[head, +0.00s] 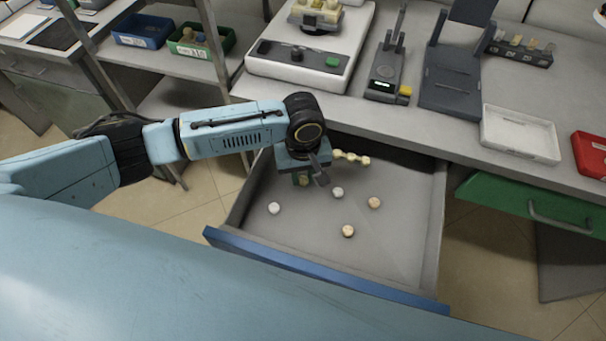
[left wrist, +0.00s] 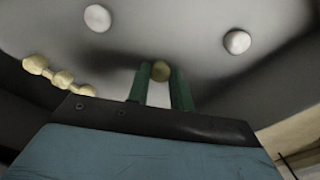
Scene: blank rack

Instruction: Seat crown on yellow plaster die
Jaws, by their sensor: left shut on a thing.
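My left gripper (head: 303,180) reaches down into the open drawer (head: 400,245), near its back left. That crown (head: 304,179) is partly hidden in the head view. A yellowish plaster model (head: 318,14) sits on the white bench device at the top edge. Small pale blocks (head: 517,42) stand in a dark rack at the back right. I cannot tell which piece is the yellow plaster die. My right gripper is not in view.
Loose in the drawer lie white crowns (head: 274,208) (head: 338,192), tan crowns (head: 374,202) (head: 348,230) and a beaded bridge (head: 351,157). The bench edge overhangs the drawer's back. On the bench are a white device (head: 262,75), a grey stand (head: 452,85) and a white tray (head: 520,134).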

